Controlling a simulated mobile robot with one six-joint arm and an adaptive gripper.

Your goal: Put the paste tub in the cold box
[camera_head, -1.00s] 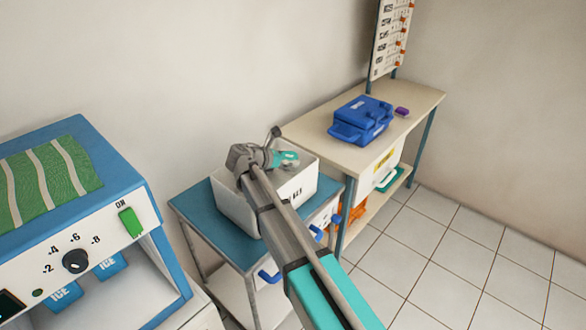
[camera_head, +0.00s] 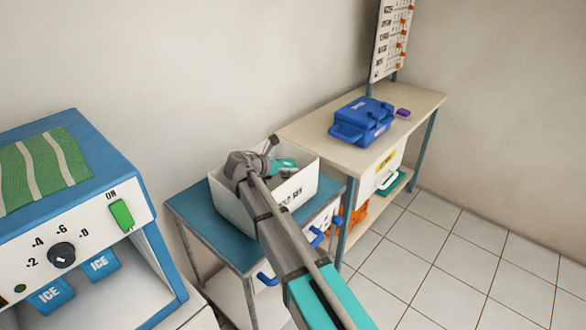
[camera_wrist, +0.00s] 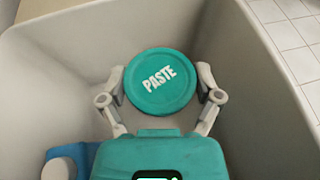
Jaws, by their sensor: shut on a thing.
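The paste tub (camera_wrist: 161,82) has a round teal lid marked PASTE. In the wrist view it sits between the two grey fingers of my gripper (camera_wrist: 161,92), which are shut on it. Pale walls of the white open box (camera_wrist: 252,70) surround it. In the head view my gripper (camera_head: 272,166) is down in the white box (camera_head: 296,194), which stands on a blue-topped trolley. Dark lettering on its front is partly hidden by my arm. I cannot tell whether the tub touches the box floor.
A blue and white object (camera_wrist: 62,165) lies in the box at lower left of the wrist view. A blue case (camera_head: 362,121) and a purple item (camera_head: 403,113) are on the bench (camera_head: 300,128). A blue cooling unit (camera_head: 125,165) with ICE packs stands at left.

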